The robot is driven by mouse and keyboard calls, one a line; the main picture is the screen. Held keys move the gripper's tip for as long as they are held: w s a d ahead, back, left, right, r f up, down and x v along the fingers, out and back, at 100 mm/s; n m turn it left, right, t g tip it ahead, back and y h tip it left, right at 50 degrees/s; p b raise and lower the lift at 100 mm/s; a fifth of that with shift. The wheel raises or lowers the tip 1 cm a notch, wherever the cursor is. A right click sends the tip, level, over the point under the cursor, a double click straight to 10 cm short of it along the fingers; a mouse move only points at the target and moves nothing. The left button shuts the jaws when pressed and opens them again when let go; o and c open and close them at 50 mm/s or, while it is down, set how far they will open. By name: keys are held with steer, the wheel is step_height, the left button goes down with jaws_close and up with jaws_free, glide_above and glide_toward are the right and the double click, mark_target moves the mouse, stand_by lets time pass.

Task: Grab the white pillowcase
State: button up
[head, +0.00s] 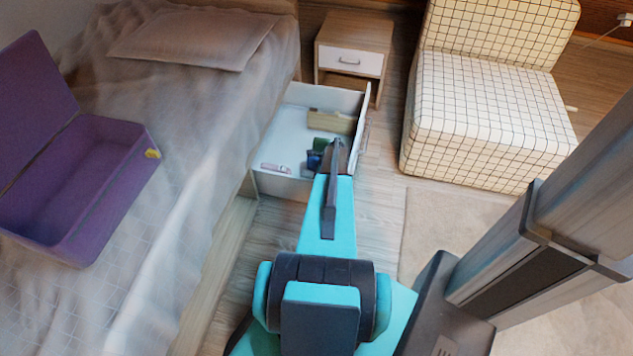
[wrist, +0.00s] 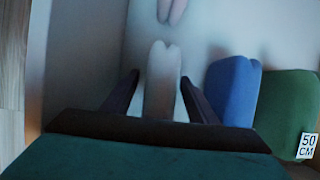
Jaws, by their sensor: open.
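A folded white cloth, which looks like the white pillowcase (wrist: 163,70), stands on the drawer floor in the wrist view. My gripper (wrist: 160,78) is open, with one finger on each side of the cloth and gaps showing on both sides. I cannot tell how far down the fingers reach. In the head view my gripper (head: 335,150) is over the open drawer (head: 283,130) under the bed. The white pillowcase cannot be made out there, probably hidden by my arm.
A blue folded cloth (wrist: 232,90) and a green one (wrist: 288,112) labelled 50 CM stand close on the right. A pink item (wrist: 172,10) lies ahead. The drawer wall (wrist: 85,55) is on the left.

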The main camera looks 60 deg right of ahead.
steer(key=c, duration=1.2)
steer(key=shift+r, duration=0.1)
step_height(320, 180, up, 10)
steer(key=shift+r+p, duration=0.15)
steer(key=shift+p, duration=0.65)
